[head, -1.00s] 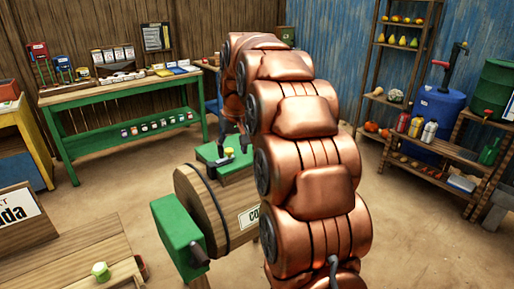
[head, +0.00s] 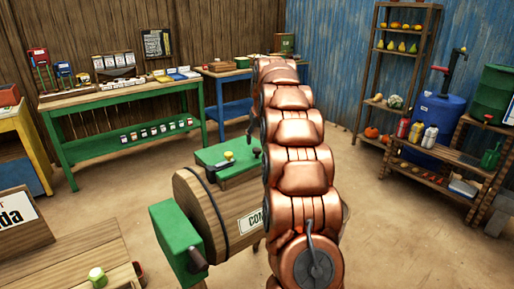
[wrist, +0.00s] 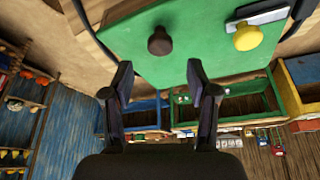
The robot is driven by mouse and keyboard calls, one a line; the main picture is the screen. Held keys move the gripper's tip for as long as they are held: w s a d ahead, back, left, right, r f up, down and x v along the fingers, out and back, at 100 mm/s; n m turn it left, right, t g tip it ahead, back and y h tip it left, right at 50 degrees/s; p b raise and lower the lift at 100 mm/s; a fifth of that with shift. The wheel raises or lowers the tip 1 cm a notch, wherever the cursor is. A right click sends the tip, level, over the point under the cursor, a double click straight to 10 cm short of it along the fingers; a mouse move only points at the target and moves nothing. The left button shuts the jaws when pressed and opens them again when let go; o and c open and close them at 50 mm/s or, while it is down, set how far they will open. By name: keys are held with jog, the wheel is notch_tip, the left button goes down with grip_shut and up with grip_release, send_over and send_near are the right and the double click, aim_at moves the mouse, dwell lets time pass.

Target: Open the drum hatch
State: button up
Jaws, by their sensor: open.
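The wooden drum (head: 200,215) lies on its side in the head view, with a dark band around it and a green box (head: 178,240) at its near end. The green hatch (head: 215,154) is on top and looks shut. It bears a yellow knob (head: 228,156). In the wrist view the hatch (wrist: 190,62) fills the upper middle, with a dark brown knob (wrist: 160,41) and the yellow knob (wrist: 247,37) beside a metal plate. My gripper (wrist: 157,76) is open and empty, its fingers apart just below the brown knob in the picture. My arm mostly hides it in the head view.
A green bench (head: 120,98) stands at the back left and a blue table (head: 228,108) behind the drum. Shelves (head: 432,160) with a blue barrel (head: 437,122) line the right. A low wooden table (head: 75,255) is at the front left. Open floor lies between.

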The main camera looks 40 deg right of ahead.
aim_at(257, 149)
jog(key=shift+p+x, duration=0.5)
jog(key=shift+x, duration=2.25)
grip_shut()
